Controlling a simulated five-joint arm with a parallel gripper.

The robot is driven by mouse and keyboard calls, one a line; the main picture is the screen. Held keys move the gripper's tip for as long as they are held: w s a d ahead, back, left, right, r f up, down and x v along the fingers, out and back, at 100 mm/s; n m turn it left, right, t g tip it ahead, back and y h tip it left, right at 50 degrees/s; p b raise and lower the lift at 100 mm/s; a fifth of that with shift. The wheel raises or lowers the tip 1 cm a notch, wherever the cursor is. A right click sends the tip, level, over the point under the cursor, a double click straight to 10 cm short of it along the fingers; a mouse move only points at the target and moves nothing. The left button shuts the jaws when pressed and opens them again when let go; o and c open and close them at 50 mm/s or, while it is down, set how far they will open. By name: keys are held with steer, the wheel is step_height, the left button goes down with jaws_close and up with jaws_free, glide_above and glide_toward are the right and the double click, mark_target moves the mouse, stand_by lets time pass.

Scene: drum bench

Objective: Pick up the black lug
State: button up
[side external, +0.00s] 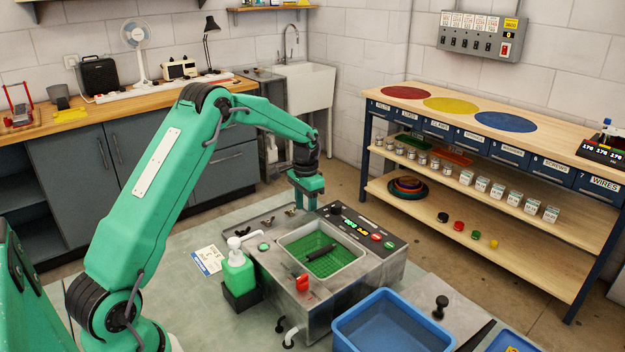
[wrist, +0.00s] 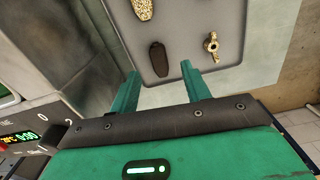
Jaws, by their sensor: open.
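A dark, oblong piece (wrist: 158,60), which looks like the black lug, lies on a grey metal surface in the wrist view. It is just beyond the gap between the fingertips of my gripper (wrist: 160,75). The fingers are apart with nothing between them. A gold, rough-textured piece (wrist: 142,8) and a brass winged piece (wrist: 211,47) lie near it. In the side view my gripper (side external: 307,207) points down over the back left of the metal bench unit. Small dark pieces (side external: 290,211) lie there; which one is the lug is hard to tell.
The metal unit has a green-lined basin (side external: 335,256) with a dark bar (side external: 320,251) in it. A green soap bottle (side external: 238,268) and a red knob (side external: 302,283) stand at its front left. A blue tub (side external: 395,325) stands in front. A control panel (side external: 361,232) lies to the right.

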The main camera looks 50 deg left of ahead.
steer(key=shift+d+f, duration=0.1)
steer(key=shift+f, duration=2.1)
jaws_close()
steer(key=shift+r, duration=0.1)
step_height(320, 180, up, 10)
